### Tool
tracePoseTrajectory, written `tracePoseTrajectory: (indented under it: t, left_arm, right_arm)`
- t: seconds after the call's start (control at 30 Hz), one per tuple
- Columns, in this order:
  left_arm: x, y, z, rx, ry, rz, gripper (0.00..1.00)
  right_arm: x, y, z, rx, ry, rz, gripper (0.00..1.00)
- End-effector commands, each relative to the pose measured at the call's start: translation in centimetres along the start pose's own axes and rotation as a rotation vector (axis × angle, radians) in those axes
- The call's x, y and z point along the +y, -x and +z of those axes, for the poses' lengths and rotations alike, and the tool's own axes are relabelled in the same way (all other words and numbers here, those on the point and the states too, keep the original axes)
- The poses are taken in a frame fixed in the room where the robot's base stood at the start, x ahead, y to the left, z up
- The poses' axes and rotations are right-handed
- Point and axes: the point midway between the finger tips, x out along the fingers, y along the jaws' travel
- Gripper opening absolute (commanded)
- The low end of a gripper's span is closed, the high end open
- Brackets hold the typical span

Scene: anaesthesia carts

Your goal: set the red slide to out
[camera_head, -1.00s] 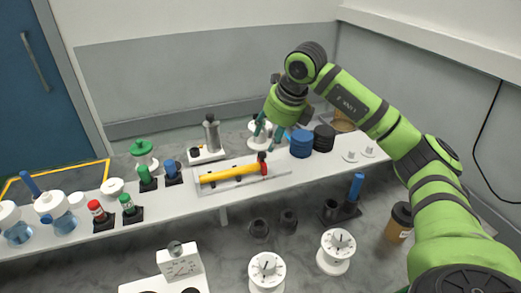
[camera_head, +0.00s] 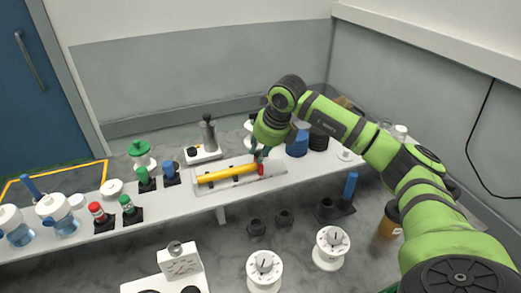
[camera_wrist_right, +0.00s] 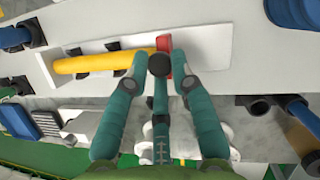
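The red slide (camera_head: 261,169) is a small red piece at the right end of a yellow cylinder (camera_head: 226,174), on a pale tray on the white shelf. My right gripper (camera_head: 260,154) reaches down over it from above. In the right wrist view, the red slide (camera_wrist_right: 164,43) shows just beyond the spread teal fingers (camera_wrist_right: 160,65). The gripper looks open; contact cannot be told. My left gripper is not in view.
A grey-topped device (camera_head: 208,140) stands behind the yellow cylinder. Blue discs (camera_head: 298,146) and black discs (camera_head: 319,138) stand close to the right. Green and red capped pieces stand left. White dials (camera_head: 264,266) are on the lower counter.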

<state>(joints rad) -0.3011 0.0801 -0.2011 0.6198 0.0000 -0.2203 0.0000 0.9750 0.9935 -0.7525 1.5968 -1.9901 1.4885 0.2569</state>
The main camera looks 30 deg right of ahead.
Motion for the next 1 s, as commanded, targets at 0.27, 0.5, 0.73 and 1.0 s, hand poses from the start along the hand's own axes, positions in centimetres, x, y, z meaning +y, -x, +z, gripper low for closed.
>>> tracePoseTrajectory:
  t: [0.27, 0.5, 0.73, 1.0]
  left_arm:
    - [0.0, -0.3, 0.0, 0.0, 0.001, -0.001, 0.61]
    - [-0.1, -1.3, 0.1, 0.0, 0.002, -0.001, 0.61]
    - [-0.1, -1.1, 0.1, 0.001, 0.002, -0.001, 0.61]
    - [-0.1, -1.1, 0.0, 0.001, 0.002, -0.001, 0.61]
  right_arm:
    - [-0.5, 0.0, -0.1, -0.003, -0.002, -0.002, 0.0]
    - [-3.3, 0.5, -1.1, -0.005, -0.003, -0.001, 0.0]
    - [-3.4, 0.7, -1.1, -0.005, -0.003, -0.005, 0.0]
    - [-3.3, 0.6, -1.1, -0.003, -0.002, -0.003, 0.48]
